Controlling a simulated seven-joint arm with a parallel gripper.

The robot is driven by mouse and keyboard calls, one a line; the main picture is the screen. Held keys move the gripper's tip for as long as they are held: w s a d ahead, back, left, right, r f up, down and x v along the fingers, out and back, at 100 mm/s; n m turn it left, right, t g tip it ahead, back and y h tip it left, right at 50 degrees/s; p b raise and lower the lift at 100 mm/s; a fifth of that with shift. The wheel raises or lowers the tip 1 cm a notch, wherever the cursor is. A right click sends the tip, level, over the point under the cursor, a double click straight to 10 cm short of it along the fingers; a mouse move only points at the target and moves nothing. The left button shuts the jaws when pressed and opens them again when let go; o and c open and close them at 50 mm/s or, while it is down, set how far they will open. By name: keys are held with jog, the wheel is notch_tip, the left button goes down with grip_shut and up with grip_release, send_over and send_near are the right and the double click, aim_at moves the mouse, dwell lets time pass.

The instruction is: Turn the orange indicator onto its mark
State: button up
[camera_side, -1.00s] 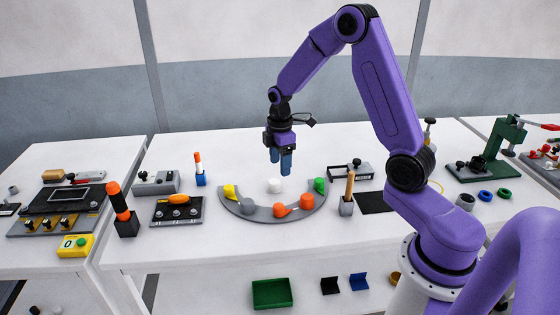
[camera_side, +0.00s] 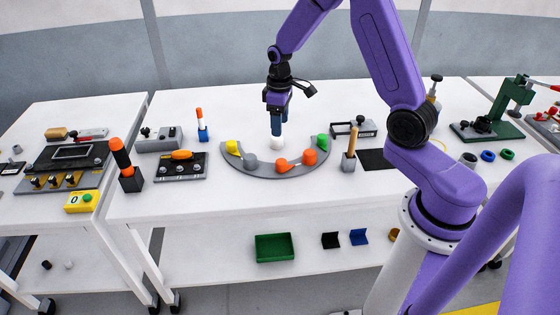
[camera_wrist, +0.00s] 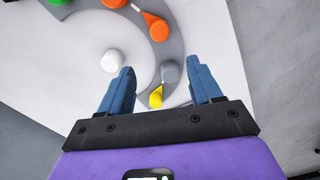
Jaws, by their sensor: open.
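Two orange round pieces stand on the grey curved plate (camera_side: 262,171): the orange piece nearer its middle (camera_side: 282,166) and the orange piece to its right (camera_side: 310,157). In the wrist view one orange piece (camera_wrist: 158,29) has a short pointer at its side. An orange oval knob (camera_side: 182,155) also tops a black box at left; I cannot tell which is the indicator. My gripper (camera_side: 277,130) is open and empty above the plate, overlapping the white round piece (camera_side: 277,144) in the side view. In the wrist view its fingers (camera_wrist: 161,66) flank the grey piece (camera_wrist: 170,72).
The plate also bears a yellow piece (camera_side: 232,147) and a green piece (camera_side: 322,142). An upright wooden handle (camera_side: 352,141) stands in a grey block to the right. A black block with an orange-topped handle (camera_side: 121,155) stands left. The front table strip is clear.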

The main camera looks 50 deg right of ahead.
aim_at(280, 161)
notch_tip(280, 161, down, 16)
jog(key=shift+r, duration=0.25)
dwell(0.3)
